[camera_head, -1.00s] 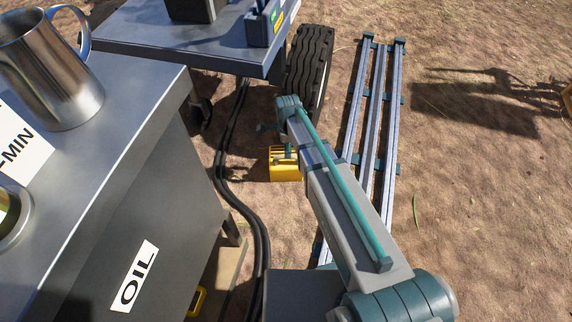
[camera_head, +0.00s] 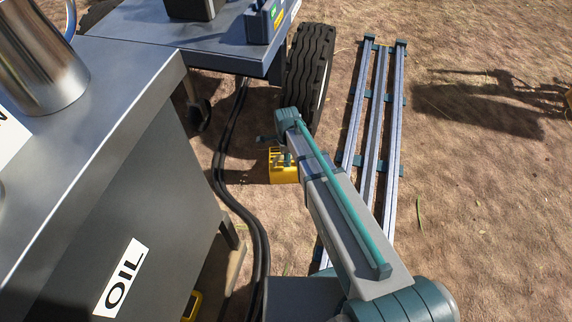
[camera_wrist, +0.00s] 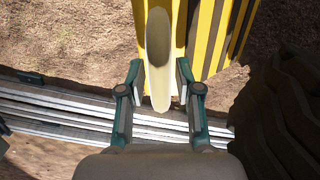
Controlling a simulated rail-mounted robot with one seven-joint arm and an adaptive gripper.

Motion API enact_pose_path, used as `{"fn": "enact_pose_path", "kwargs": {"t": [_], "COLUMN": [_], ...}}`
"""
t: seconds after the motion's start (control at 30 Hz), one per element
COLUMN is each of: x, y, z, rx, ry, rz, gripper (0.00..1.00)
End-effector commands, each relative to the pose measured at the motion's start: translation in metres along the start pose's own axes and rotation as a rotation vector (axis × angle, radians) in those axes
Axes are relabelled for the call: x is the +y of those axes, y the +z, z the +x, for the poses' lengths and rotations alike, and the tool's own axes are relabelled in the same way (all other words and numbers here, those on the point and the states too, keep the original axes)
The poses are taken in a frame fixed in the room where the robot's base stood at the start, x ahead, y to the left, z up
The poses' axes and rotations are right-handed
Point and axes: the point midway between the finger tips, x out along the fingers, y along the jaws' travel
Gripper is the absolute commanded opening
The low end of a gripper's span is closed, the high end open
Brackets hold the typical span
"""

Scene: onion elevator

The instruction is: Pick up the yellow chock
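The yellow chock (camera_head: 284,166) sits on the ground beside the black tire, partly hidden by my arm. In the wrist view its yellow and dark striped body (camera_wrist: 208,35) fills the top, with a pale rounded handle (camera_wrist: 160,70) pointing toward my gripper. My gripper (camera_wrist: 158,78) has its two teal fingers spread, one on each side of the handle. A gap shows on the left of the handle; the right finger is close to it, and I cannot tell if it touches.
The black tire (camera_head: 308,75) stands beside the chock, and its tread (camera_wrist: 280,110) is close on the right in the wrist view. Metal rails (camera_head: 372,120) lie to the right. Black hoses (camera_head: 232,195) run left of the chock. The OIL cabinet (camera_head: 150,230) stands at left.

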Motion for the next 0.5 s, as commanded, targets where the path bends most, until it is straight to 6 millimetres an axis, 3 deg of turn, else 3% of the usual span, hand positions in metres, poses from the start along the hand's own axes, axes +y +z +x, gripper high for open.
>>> {"fn": "enact_pose_path", "kwargs": {"t": [0.03,0.17,0.5], "x": [0.0,0.0,-0.0004], "y": [0.0,0.0,0.0001], "z": [0.0,0.0,-0.0014], "rx": [0.0,0.0,0.0], "ry": [0.0,0.0,-0.002], "rz": [0.0,0.0,0.0], "gripper": [0.2,0.0,0.0]}}
